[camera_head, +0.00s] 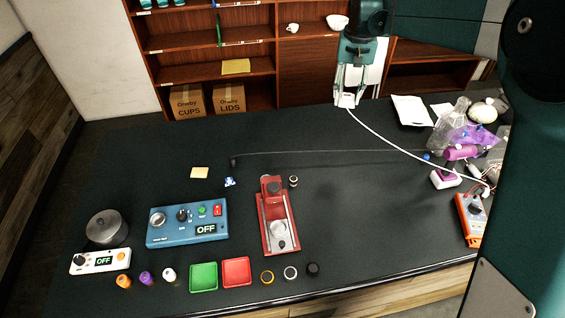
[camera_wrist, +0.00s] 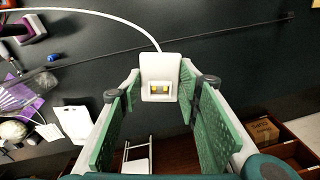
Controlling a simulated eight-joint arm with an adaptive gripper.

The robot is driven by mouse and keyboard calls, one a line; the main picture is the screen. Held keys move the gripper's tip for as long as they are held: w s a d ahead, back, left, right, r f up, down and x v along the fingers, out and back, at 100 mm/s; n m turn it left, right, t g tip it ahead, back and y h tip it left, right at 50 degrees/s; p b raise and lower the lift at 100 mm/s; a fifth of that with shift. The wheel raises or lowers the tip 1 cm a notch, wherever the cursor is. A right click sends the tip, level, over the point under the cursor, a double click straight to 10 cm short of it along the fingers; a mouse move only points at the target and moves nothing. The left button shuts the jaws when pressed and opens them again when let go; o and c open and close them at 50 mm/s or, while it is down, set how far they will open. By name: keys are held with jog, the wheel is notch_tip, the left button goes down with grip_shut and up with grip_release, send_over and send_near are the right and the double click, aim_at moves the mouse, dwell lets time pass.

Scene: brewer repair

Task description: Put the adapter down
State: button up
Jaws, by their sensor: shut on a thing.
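The adapter (camera_wrist: 160,72) is a white block with two yellow-gold contacts on its end, and a white cable runs from it. My gripper (camera_head: 346,98) is shut on it, with the green finger pads on either side in the wrist view. In the head view the adapter (camera_head: 345,101) hangs between the fingertips near the back edge of the dark counter (camera_head: 330,140). I cannot tell whether it touches the counter. The white cable (camera_head: 395,147) runs from it to the right-hand clutter.
A red brewer part (camera_head: 274,218), a blue control box (camera_head: 187,222) and a pot (camera_head: 107,227) stand at the front left. A multimeter (camera_head: 471,220), a purple tool (camera_head: 461,153) and plastic bags crowd the right. A thin black cable crosses the counter. The middle is mostly clear.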

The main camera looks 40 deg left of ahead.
jog(key=s+a+n, duration=0.4)
jog(key=s+a, duration=1.1)
jog(key=a, duration=0.2)
send_over(282, 162)
notch_tip(282, 162, down, 17)
jog(key=shift+w+f, duration=0.1)
jog(key=shift+f, duration=0.4)
jog(key=shift+f, duration=0.15)
jog(key=shift+f+p, duration=0.3)
jog(key=shift+f, duration=2.7)
jog(key=shift+f, duration=1.85)
jog(key=shift+f, duration=0.1)
